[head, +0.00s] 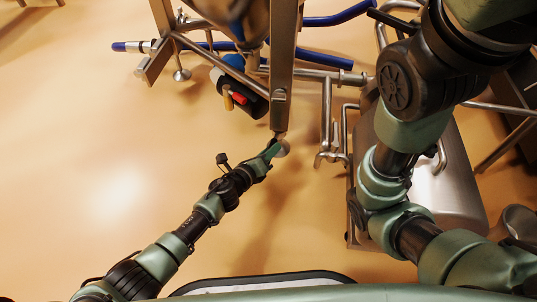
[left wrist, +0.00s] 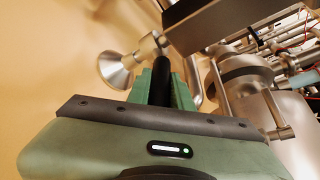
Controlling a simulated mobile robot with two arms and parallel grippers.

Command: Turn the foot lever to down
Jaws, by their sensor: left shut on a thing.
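My left gripper (head: 273,149) reaches in from the lower left, at the foot of a steel leg of the hopper stand. In the left wrist view its two green fingers (left wrist: 161,88) are shut on a black bar, which looks like the grip of the foot lever (left wrist: 162,80). In the head view the gripper mostly hides the lever. A round steel foot (left wrist: 115,70) stands just left of the fingers, and it shows beside the gripper in the head view (head: 282,150). My right arm is on the right; its gripper is not in view.
The steel leg (head: 283,70) rises right above my left gripper. A valve with red and yellow parts (head: 237,97) and blue hoses (head: 340,15) lie behind. A steel box (head: 440,200) with pipes stands to the right. The floor (head: 100,150) at left is clear.

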